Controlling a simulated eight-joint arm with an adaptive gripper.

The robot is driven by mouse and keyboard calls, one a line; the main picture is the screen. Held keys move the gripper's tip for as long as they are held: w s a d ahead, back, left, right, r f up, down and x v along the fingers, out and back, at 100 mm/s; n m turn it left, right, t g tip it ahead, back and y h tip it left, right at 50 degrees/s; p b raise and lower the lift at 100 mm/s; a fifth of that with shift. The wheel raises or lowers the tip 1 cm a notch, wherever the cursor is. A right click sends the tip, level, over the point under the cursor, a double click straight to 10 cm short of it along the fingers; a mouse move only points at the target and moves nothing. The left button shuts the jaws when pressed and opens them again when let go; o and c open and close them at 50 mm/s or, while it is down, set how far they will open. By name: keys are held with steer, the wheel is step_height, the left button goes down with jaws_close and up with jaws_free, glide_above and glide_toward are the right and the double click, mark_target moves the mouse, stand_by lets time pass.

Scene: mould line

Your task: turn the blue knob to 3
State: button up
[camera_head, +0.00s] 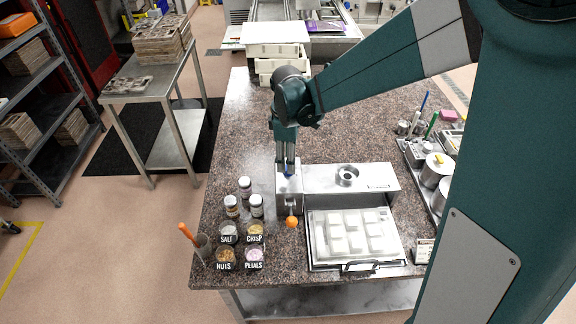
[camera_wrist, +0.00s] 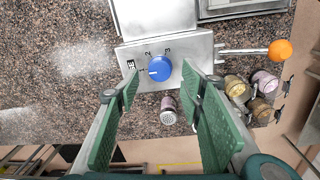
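The blue knob (camera_wrist: 160,68) sits on a metal panel (camera_wrist: 130,52) in the wrist view. Marks 2 and 3 show above it, and another mark lies at its left. A short white line on the knob's left side points left, toward that left mark. My gripper (camera_wrist: 160,82) is open, with one green finger on each side of the knob. I see no clear contact between fingers and knob. In the head view my gripper (camera_head: 287,172) is over the left end of the metal machine (camera_head: 350,180), and it mostly hides the knob.
A lever with an orange ball (camera_head: 292,222) sticks out in front of the panel. Several jars and labelled cups (camera_head: 227,233) stand at the left front. A white mould tray (camera_head: 354,236) lies at the right. The granite counter (camera_head: 240,130) is clear behind and left of my gripper.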

steer(key=shift+w+f, duration=0.1)
steer(key=shift+f, duration=1.75)
steer(key=c, duration=0.9)
